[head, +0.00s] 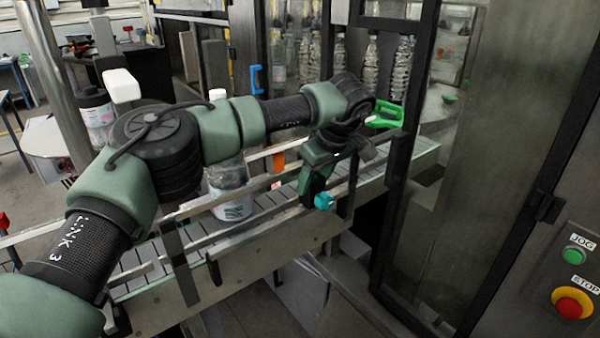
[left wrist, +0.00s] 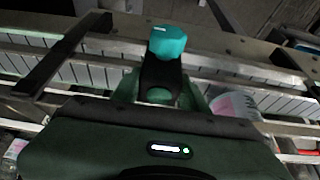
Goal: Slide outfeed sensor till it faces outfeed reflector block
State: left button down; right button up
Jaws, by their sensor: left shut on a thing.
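The outfeed sensor, a black piece with a teal end (head: 323,201), sits at the near guide rail of the conveyor. In the left wrist view its teal end (left wrist: 167,42) sticks out beyond the fingers. My left gripper (head: 318,184) reaches over the belt from above and is shut on the sensor's black part; its green fingers (left wrist: 160,92) flank it. An orange block (head: 278,161), likely the outfeed reflector block, is at the far rail, up and left of the sensor in the head view. My arm is close to it, and I cannot tell whether the two line up exactly.
A labelled bottle (head: 231,197) stands on the conveyor left of the gripper. Dark rail brackets (head: 178,255) rise at the near side. A machine door with a green handle (head: 385,115) is close to my wrist. A control box (head: 574,285) is at the lower right.

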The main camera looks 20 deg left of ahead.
pick_arm(q)
jog(key=shift+w+d+f, duration=0.1)
jog(key=shift+w+d, duration=0.45)
jog(key=shift+w, duration=0.15)
jog(key=shift+s+a, duration=0.15)
jog(key=shift+s, duration=0.05)
jog(key=c, duration=1.1)
grip_release()
jog(key=shift+s+a, duration=0.15)
jog(key=o, duration=0.3)
jog(key=shift+o, duration=0.2)
pick_arm(e)
jog(key=shift+w+a+r, duration=0.1)
jog(key=shift+w+a, duration=0.15)
jog(key=shift+w, duration=0.1)
